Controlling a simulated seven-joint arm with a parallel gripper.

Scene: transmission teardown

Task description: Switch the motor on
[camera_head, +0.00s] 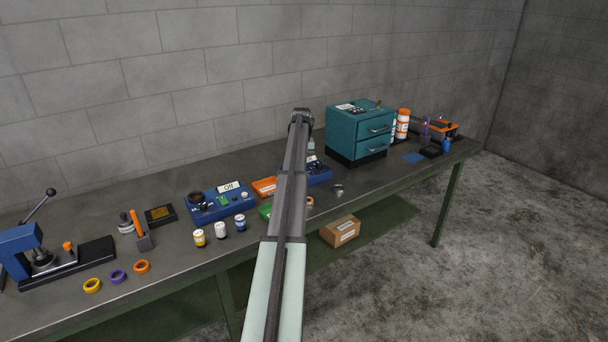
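A blue unit (207,214) sits on the workbench left of my arm. It carries a white sign (228,187) reading "Off", a dark round part on its left, a green part (223,201) at the middle and a small pale knob (244,195) on the right. A second blue unit (320,174) with a small label stands just right of my arm and is partly hidden by it. My arm reaches over the bench, its far end above and behind the second unit. My gripper is mostly hidden by the arm, so its fingers cannot be made out.
The workbench (372,188) runs along a block wall. A teal drawer cabinet (361,132) stands right of my arm. Orange (264,187) and green trays lie beside the arm. Small jars (220,230) stand before the first unit. A blue press (22,251) is far left.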

